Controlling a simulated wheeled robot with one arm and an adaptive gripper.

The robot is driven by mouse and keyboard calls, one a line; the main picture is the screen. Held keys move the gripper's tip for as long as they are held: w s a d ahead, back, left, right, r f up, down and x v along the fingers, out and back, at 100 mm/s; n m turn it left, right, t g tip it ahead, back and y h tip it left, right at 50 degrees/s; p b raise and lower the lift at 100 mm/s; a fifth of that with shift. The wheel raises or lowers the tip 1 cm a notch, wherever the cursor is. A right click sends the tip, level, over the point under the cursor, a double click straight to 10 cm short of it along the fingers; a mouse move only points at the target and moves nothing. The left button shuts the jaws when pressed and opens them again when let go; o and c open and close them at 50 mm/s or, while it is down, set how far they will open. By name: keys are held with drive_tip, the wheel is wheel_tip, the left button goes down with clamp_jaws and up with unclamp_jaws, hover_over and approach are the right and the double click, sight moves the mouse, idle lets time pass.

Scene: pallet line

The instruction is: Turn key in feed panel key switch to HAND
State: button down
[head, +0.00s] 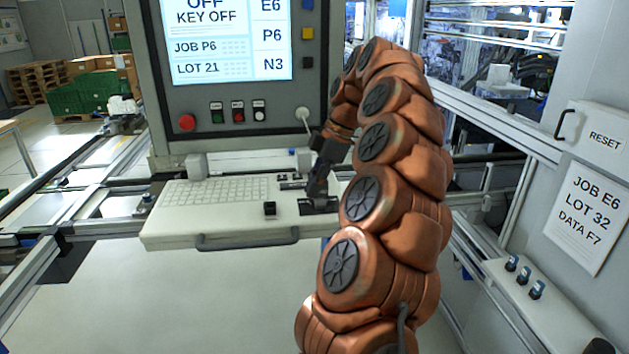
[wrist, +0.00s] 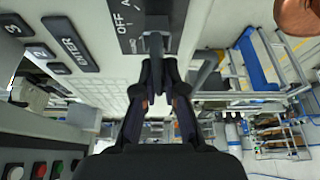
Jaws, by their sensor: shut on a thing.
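The key switch has a dark plate (head: 305,208) at the right of the pale keyboard panel (head: 170,228), partly hidden behind my gripper. In the wrist view the plate (wrist: 128,36) shows the word OFF and part of another label starting with A; I cannot see HAND. A grey key (wrist: 155,44) stands in the switch. My gripper (head: 317,188) points down at the plate, and in the wrist view its fingertips (wrist: 158,66) are closed around the key's near end. The screen (head: 225,40) reads OFF and KEY OFF.
Red, green and white buttons (head: 238,115) line the console below the screen. A light-coloured knob (head: 303,114) is close to my wrist. A RESET box (head: 600,140) is at the right.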

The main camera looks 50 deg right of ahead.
drive_tip(key=shift+s+n+g+p, duration=0.15)
drive_tip(key=shift+n+g+p, duration=0.25)
drive_tip(key=shift+n, duration=0.5)
drive_tip(key=c, duration=1.2)
unclamp_jaws()
drive_tip(key=shift+y, duration=0.3)
drive_tip(key=shift+o, duration=0.3)
drive_tip(key=o, duration=0.4)
drive_tip(key=shift+o, duration=0.2)
drive_tip(key=shift+a, duration=0.1)
